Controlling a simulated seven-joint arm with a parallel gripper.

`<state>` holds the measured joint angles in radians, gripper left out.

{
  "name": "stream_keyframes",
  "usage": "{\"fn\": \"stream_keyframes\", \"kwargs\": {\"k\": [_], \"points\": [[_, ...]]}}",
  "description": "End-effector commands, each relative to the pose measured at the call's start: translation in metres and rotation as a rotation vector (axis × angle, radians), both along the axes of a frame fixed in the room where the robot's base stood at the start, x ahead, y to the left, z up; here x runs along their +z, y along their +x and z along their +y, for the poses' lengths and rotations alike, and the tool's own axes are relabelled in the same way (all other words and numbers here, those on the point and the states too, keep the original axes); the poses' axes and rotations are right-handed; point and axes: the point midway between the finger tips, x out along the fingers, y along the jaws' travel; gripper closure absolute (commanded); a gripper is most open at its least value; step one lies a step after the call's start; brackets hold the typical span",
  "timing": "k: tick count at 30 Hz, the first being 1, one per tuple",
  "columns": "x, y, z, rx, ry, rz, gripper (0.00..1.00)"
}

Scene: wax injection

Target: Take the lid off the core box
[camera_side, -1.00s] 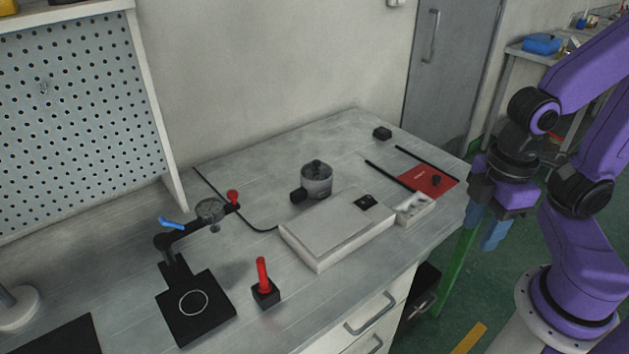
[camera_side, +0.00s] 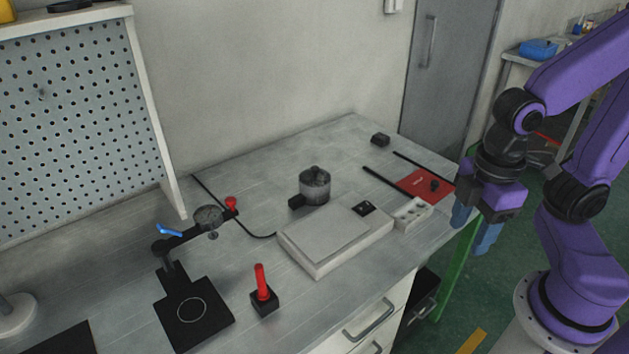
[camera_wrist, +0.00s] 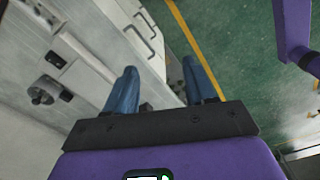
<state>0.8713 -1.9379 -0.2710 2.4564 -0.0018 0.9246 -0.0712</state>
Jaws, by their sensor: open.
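I cannot tell for sure which thing is the core box. A small pale block (camera_side: 414,214) with hollows in its top sits near the table's right front edge; no separate lid can be made out on it. Left of it lies a larger pale box (camera_side: 335,240) with a flat raised panel and a black square (camera_side: 364,208) at its far right corner. My gripper (camera_side: 474,224) is to the right of both, by the table's right edge. Its blue fingers are apart, and nothing is between them in the wrist view (camera_wrist: 160,88).
A grey pot (camera_side: 314,186) with a dark handle stands behind the large box. A red sheet (camera_side: 418,184) with a dark knob lies at the right. A red-handled tool (camera_side: 262,285) and a black stand (camera_side: 192,312) are at the left. The drawer handle (camera_side: 369,319) protrudes in front.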

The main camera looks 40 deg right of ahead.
Motion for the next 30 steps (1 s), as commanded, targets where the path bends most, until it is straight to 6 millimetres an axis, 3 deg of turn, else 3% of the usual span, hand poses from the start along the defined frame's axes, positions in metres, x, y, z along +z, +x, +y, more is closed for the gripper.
{"fn": "stream_keyframes", "kwargs": {"k": [9, 15, 23, 30], "points": [[0.024, 0.105, 0.051, 0.266, -0.017, -0.036, 0.46], [0.032, 0.181, 0.068, 0.452, -0.039, -0.056, 0.46], [0.035, 0.281, 0.065, 0.691, -0.079, -0.072, 0.46], [0.028, 0.366, 0.038, 0.908, -0.123, -0.071, 0.46]]}}
